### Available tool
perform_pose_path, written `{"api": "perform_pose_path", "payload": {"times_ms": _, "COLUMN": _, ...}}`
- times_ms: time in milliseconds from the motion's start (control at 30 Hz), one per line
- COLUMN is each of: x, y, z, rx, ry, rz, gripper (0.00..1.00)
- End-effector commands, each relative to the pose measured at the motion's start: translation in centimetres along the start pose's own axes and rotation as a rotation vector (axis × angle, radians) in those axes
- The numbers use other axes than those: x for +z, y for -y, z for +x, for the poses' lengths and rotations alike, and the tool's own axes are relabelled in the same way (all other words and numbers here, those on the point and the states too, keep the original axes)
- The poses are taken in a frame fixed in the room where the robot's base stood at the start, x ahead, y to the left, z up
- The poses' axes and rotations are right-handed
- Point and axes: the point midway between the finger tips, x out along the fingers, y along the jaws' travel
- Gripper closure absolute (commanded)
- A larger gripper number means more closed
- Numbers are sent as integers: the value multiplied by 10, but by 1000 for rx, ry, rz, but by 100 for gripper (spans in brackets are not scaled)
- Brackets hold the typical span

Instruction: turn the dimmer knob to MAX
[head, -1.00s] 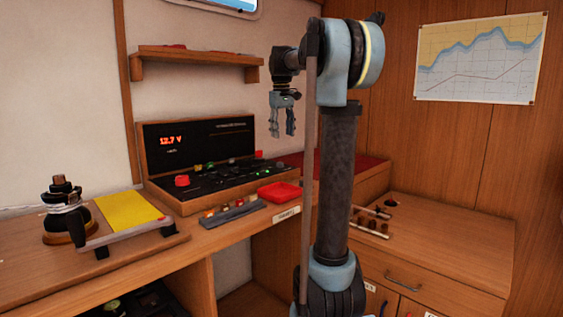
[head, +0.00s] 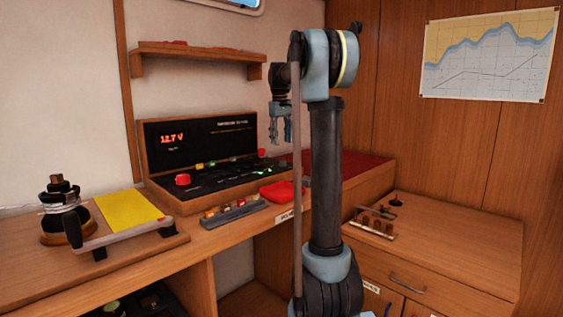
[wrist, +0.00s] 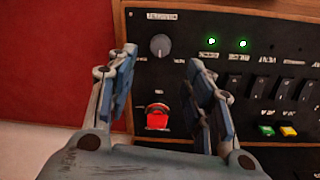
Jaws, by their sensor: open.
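The black switch panel (head: 215,150) stands in a wooden case on the counter. In the wrist view a round grey knob (wrist: 160,46) with a pointer line sits near the panel's upper left, with small lettering I cannot read clearly. It looks like the dimmer knob; its exact setting is hard to tell. A red knob (wrist: 157,117) lies below it. My gripper (wrist: 163,60) is open and empty, its fingertips on either side of the grey knob in the picture, apart from it. In the head view my gripper (head: 280,138) hangs above the panel's right end.
Rocker switches (wrist: 258,90) and green and yellow buttons (wrist: 277,130) sit to the right on the panel. A red tray (head: 283,191) and a grey strip of small parts (head: 234,214) lie in front. A shelf (head: 195,60) hangs above. A winch (head: 64,210) stands left.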

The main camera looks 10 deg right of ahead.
Motion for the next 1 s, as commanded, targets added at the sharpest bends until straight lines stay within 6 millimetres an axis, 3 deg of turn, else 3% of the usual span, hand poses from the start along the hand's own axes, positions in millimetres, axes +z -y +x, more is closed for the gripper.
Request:
{"api": "perform_pose_path", "payload": {"times_ms": 300, "x": 0, "y": 0, "z": 56, "rx": 0, "ry": 0, "rz": 0, "gripper": 53}}
{"api": "perform_pose_path", "payload": {"times_ms": 500, "x": 0, "y": 0, "z": 82, "rx": 0, "ry": 0, "rz": 0, "gripper": 53}}
{"api": "perform_pose_path", "payload": {"times_ms": 700, "x": 0, "y": 0, "z": 94, "rx": 0, "ry": 0, "rz": 0, "gripper": 53}}
{"api": "perform_pose_path", "payload": {"times_ms": 1000, "x": 0, "y": 0, "z": 95, "rx": 0, "ry": 0, "rz": 0, "gripper": 55}}
